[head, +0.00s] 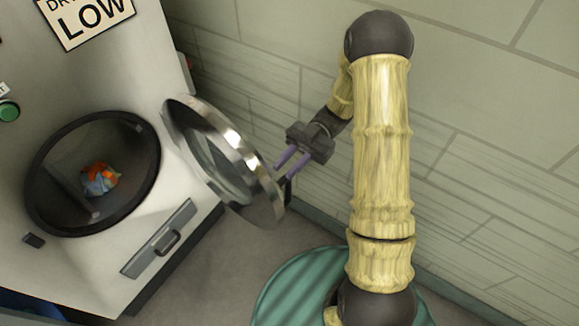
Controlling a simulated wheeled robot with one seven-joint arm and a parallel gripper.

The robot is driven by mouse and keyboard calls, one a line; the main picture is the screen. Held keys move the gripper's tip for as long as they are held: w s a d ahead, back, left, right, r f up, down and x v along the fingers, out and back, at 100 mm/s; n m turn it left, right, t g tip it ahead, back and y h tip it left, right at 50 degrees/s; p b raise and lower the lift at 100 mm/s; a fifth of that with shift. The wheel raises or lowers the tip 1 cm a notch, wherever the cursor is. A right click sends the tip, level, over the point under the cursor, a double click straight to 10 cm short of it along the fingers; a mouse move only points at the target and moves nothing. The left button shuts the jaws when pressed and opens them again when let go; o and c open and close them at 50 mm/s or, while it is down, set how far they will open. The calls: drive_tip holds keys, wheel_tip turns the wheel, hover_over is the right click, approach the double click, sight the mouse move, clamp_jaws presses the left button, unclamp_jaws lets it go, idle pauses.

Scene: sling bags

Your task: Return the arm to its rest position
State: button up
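My gripper (283,173) is at the outer edge of the round dryer door (255,165), its two purple fingers pointing down and left. A gap shows between the fingers and I see nothing held in it. The fingertips are close to the door's rim and a small dark part there; I cannot tell whether they touch. My arm (383,145) rises from the base at the bottom, bends at the top and comes back down to the gripper.
The dryer (110,85) stands at the left with its door swung open. An orange and light-blue cloth bundle (101,179) lies in its drum. A drawer with a handle (160,243) is below. A tiled wall (480,110) runs close behind my arm. Grey floor (225,265) shows below.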

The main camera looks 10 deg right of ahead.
idle(0.4)
wheel_tip(320, 180, up, 10)
drive_tip(key=p, duration=1)
